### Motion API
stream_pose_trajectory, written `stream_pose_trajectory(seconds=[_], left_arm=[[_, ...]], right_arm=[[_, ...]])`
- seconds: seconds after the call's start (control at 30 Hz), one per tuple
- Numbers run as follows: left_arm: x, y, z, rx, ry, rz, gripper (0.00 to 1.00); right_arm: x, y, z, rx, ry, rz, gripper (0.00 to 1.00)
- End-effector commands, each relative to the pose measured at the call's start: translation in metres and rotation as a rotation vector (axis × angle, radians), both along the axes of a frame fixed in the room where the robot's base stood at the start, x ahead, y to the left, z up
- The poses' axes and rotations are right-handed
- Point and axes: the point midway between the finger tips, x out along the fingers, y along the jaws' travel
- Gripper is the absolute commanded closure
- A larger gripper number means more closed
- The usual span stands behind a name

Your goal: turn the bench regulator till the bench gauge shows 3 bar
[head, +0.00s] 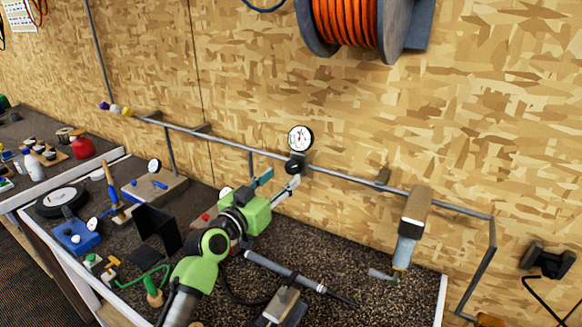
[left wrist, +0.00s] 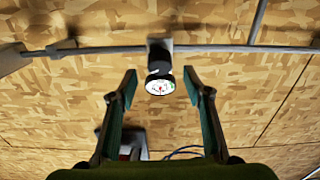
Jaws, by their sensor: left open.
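The bench gauge (head: 300,139) is a round white dial with a black rim, above the pipe on the wall; its needle is too small to read. Just under it is the dark bench regulator (head: 294,166). In the left wrist view the gauge (left wrist: 159,86) sits between my fingers in the picture, with the regulator's dark body (left wrist: 159,62) above it. My left gripper (head: 280,181) is open and empty, its fingertips just below and in front of the regulator; the fingers (left wrist: 159,74) show no contact. My right gripper is not in view.
A grey pipe (head: 350,178) runs along the wall over the bench. A dark rod-like tool (head: 285,271) lies on the bench near my arm. An orange hose reel (head: 345,22) hangs above. Small items crowd the left.

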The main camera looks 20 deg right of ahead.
Motion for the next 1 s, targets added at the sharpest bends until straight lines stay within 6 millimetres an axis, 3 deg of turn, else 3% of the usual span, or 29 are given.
stream_pose_trajectory(seconds=[0.4,0.87,1.0], left_arm=[[0.036,-0.036,-0.001,0.000,0.000,-0.001,0.55],[0.041,-0.041,0.000,0.000,0.000,0.000,0.55],[0.041,-0.041,0.000,0.000,0.000,0.000,0.88]], right_arm=[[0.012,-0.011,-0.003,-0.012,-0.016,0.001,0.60],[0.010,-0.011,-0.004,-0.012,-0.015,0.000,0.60],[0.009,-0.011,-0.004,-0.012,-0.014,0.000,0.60]])
